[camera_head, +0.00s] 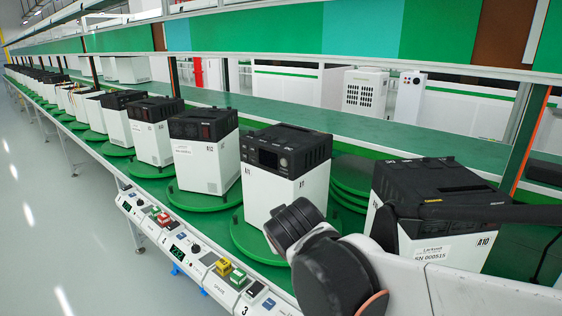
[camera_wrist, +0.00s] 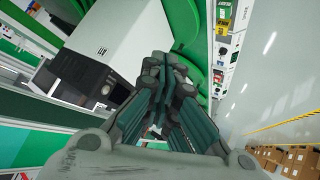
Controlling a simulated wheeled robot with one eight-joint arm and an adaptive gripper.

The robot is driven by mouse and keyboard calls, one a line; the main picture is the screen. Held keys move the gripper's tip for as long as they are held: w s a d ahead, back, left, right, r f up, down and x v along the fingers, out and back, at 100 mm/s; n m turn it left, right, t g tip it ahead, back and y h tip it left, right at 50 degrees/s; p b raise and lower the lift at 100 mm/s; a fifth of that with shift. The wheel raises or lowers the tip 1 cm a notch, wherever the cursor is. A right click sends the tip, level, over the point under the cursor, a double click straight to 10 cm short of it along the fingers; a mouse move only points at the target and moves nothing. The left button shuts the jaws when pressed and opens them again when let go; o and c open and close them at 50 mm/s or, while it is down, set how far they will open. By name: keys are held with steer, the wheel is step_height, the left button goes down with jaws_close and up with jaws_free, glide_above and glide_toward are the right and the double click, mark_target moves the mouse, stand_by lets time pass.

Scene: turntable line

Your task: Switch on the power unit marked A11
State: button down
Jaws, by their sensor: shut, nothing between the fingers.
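My gripper (camera_wrist: 168,68) is shut and empty in the wrist view, its fingertips overlapping a white unit with a black top (camera_wrist: 110,42). That unit carries a short dark mark on its white side that looks like 11 or A11; I cannot read it surely. In the head view, a white unit with a black top and front panel (camera_head: 290,160) stands upright on a green turntable, with a similar small mark. My dark wrist part is in front of its lower right. I cannot tell whether the fingertips touch the unit. Any power switch is too small to make out.
A unit marked A10 (camera_head: 440,205) stands at the right, partly behind my arm. Another unit (camera_head: 205,150) stands to the left, with a long row beyond. A control strip with coloured buttons (camera_head: 195,255) runs along the bench front. Floor at the left is clear.

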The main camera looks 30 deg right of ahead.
mark_target(284, 163)
steer(key=w+d+r+n+t+h+p, duration=0.1)
steer(key=w+r+n+t, duration=0.1)
steer(key=w, duration=0.8)
steer(key=w+r+n+t+h+p, duration=0.1)
steer(key=w+n+t+p, duration=0.1)
steer(key=w, duration=0.9)
steer(key=shift+w+d+r+n+t, duration=0.15)
steer(key=shift+d+r+n+t, duration=0.35)
steer(key=shift+t, duration=0.8)
steer(key=shift+f, duration=0.1)
steer(key=shift+w+d+p, duration=0.1)
steer(key=shift+w+d, duration=0.45)
steer(key=shift+d, duration=0.75)
steer(key=shift+w+d+p, duration=0.1)
steer(key=shift+w+d, duration=0.5)
steer(key=shift+d, duration=0.75)
steer(key=shift+w+d+p, duration=0.1)
steer(key=shift+w+d, duration=0.45)
steer(key=shift+d, duration=0.75)
steer(key=shift+d, duration=0.15)
steer(key=shift+w+d, duration=0.1)
steer(key=shift+d, duration=0.15)
